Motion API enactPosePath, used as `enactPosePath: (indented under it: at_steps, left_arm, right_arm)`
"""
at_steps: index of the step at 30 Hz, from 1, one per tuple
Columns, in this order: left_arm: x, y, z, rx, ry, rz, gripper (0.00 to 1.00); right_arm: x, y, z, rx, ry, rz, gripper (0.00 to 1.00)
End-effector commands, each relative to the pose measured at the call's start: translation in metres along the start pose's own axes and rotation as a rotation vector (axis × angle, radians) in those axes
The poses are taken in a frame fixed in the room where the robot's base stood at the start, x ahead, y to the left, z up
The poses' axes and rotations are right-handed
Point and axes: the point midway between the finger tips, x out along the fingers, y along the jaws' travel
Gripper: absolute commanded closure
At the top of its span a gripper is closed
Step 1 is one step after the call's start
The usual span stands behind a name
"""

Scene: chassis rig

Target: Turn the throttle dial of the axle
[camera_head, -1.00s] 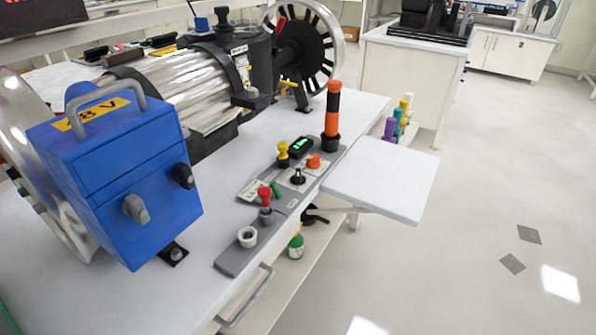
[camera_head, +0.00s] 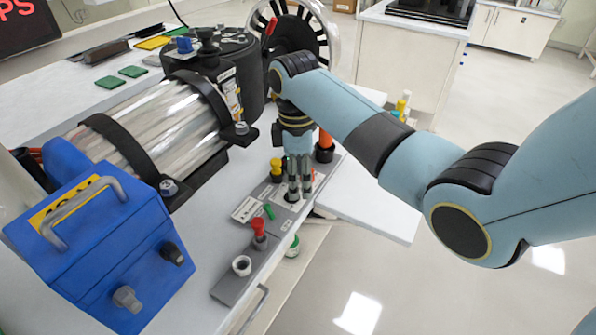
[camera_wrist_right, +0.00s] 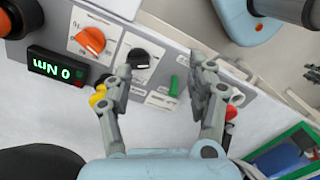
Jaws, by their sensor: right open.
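The control panel (camera_head: 237,287) lies along the table's front edge. In the right wrist view it carries a black dial (camera_wrist_right: 138,58) with a pointer, an orange dial (camera_wrist_right: 91,40) and a green-lit display (camera_wrist_right: 58,68) reading 0 Nm. I cannot tell which dial is the throttle. My right gripper (camera_head: 299,193) points down over the panel, open and empty. In the wrist view its fingertips (camera_wrist_right: 160,66) lie on either side of the black dial and a green lever (camera_wrist_right: 174,86). The arm and gripper hide both dials in the head view. My left gripper is out of view.
A yellow knob (camera_head: 275,172) is just left of the gripper. The blue box (camera_head: 95,255) and motor (camera_head: 190,120) fill the left. A white side shelf (camera_head: 375,213) adjoins the table.

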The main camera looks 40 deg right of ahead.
Motion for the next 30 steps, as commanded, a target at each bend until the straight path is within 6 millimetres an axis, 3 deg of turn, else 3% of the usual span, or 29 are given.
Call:
enactPosePath:
  at_steps: [1, 3, 6, 21, 30]
  left_arm:
    - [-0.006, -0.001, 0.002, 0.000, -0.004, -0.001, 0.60]
    - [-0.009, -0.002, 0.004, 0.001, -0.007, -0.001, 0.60]
    - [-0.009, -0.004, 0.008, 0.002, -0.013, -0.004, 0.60]
    - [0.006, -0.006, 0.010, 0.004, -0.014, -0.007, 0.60]
    - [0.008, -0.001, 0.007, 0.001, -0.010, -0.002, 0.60]
  right_arm:
    - [-0.022, 0.012, -0.008, 0.000, 0.020, 0.029, 0.42]
    - [-0.039, 0.023, -0.015, 0.002, 0.036, 0.051, 0.42]
    - [-0.042, 0.028, -0.019, 0.003, 0.043, 0.062, 0.42]
    - [0.047, 0.034, -0.024, 0.005, 0.044, 0.062, 0.42]
    - [0.064, 0.035, -0.024, 0.004, 0.044, 0.064, 0.42]
